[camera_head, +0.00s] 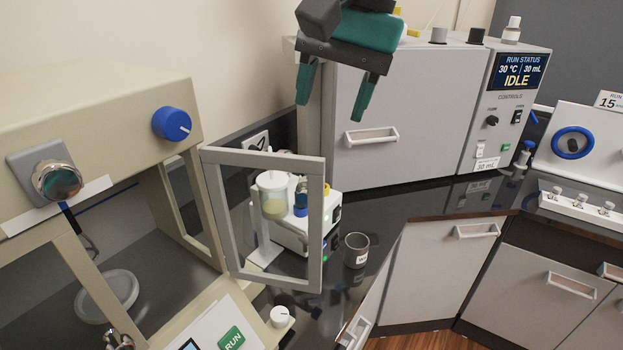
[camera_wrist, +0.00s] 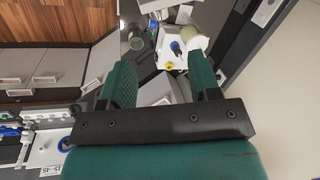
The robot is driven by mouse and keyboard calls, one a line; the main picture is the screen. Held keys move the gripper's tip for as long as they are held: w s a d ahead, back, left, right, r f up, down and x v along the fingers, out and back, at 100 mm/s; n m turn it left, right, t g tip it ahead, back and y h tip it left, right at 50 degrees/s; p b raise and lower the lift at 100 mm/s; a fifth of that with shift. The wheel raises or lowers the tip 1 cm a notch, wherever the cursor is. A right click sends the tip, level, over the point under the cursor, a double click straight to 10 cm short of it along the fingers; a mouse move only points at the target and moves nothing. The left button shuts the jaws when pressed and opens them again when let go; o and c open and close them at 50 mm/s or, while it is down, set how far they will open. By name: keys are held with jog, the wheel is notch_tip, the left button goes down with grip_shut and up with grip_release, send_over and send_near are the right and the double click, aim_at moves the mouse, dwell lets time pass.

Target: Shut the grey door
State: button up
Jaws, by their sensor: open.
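A grey-framed door with a clear pane (camera_head: 314,225) stands open on the front of the beige cabinet (camera_head: 90,110), swung out over the dark counter. The cabinet's opening is uncovered. A second, light grey door panel with a pale handle (camera_head: 371,137) is on the large machine at the back and looks flush with its front. My gripper (camera_head: 335,92) is open and empty, pointing down in front of that machine's upper left part, above and apart from the framed door. In the wrist view, its two green fingers (camera_wrist: 160,62) are spread with nothing between them.
A white device with a clear vessel (camera_head: 274,195) stands behind the framed door's pane. The counter before the back machine is mostly clear.

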aim_at(310, 178)
jog(key=p+x, duration=0.1)
jog(key=x, duration=1.1)
jog(key=shift+s+p, duration=0.1)
jog(key=shift+p, duration=0.3)
jog(key=shift+c, duration=0.5)
grip_shut()
